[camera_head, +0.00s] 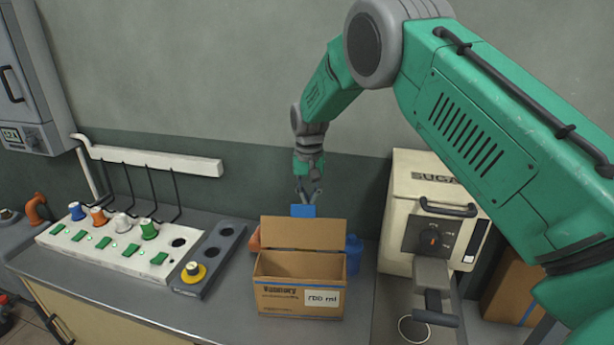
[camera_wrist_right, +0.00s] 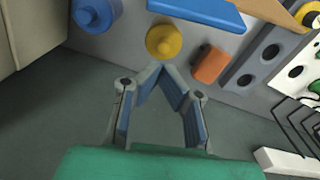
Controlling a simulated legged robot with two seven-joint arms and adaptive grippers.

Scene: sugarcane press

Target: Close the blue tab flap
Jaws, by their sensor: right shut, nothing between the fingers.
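An open cardboard box (camera_head: 272,300) stands on the counter, its back flap (camera_head: 305,233) upright. A blue tab (camera_head: 303,211) shows just above the top edge of that flap. In the right wrist view a blue panel (camera_wrist_right: 200,11) that looks like this tab lies along the top edge, next to a brown cardboard piece (camera_wrist_right: 272,12). My right gripper (camera_head: 308,195) is behind the box, just above the blue tab. In the right wrist view its fingertips (camera_wrist_right: 165,70) meet with nothing between them, apart from the blue panel. My left gripper is in neither view.
Behind the box are a blue container (camera_head: 354,254) and an orange object (camera_head: 254,240); a yellow-topped one (camera_wrist_right: 163,41) shows in the wrist view. A knob panel (camera_head: 125,255) and a grey strip (camera_head: 212,262) stand left, a cream machine (camera_head: 420,185) right.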

